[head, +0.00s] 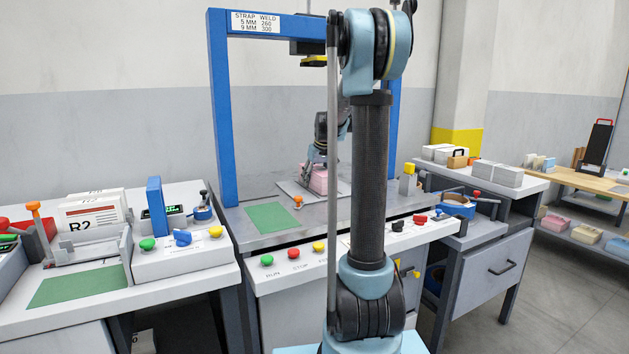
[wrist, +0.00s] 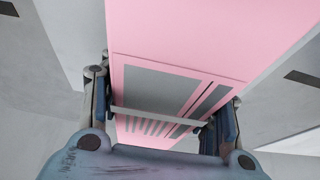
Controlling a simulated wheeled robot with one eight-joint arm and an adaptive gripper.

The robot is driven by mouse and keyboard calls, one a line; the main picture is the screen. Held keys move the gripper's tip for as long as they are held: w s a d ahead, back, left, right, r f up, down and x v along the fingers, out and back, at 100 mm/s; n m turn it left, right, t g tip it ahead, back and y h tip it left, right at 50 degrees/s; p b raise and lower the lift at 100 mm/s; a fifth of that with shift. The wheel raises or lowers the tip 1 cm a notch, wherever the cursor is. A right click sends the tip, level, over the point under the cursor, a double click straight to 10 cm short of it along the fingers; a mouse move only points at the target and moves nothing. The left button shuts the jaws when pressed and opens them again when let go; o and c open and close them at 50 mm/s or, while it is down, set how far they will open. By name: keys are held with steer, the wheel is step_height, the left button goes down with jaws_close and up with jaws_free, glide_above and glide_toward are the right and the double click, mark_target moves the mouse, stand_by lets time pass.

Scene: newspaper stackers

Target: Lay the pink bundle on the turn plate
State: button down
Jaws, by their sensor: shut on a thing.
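The pink bundle (head: 319,183) is under the strapping arch, over the light grey turn plate (head: 290,189) on the machine's table. It fills the middle of the wrist view (wrist: 200,30), showing grey printed blocks and a pale band across it. My gripper (head: 315,163) is shut on the bundle from above; in the wrist view its fingers (wrist: 162,115) stand on both sides of it. The bundle hides part of the plate. I cannot tell whether its underside touches the plate.
The blue strapping arch (head: 222,110) stands around the table, with its head (head: 313,60) above. A green mat (head: 272,217) and an orange knob (head: 298,201) lie in front of the plate. A white bundle stack (head: 93,213) is on the left bench. A side table (head: 520,187) holds paper stacks.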

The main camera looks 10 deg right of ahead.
steer(key=shift+c, duration=2.4)
jaws_free()
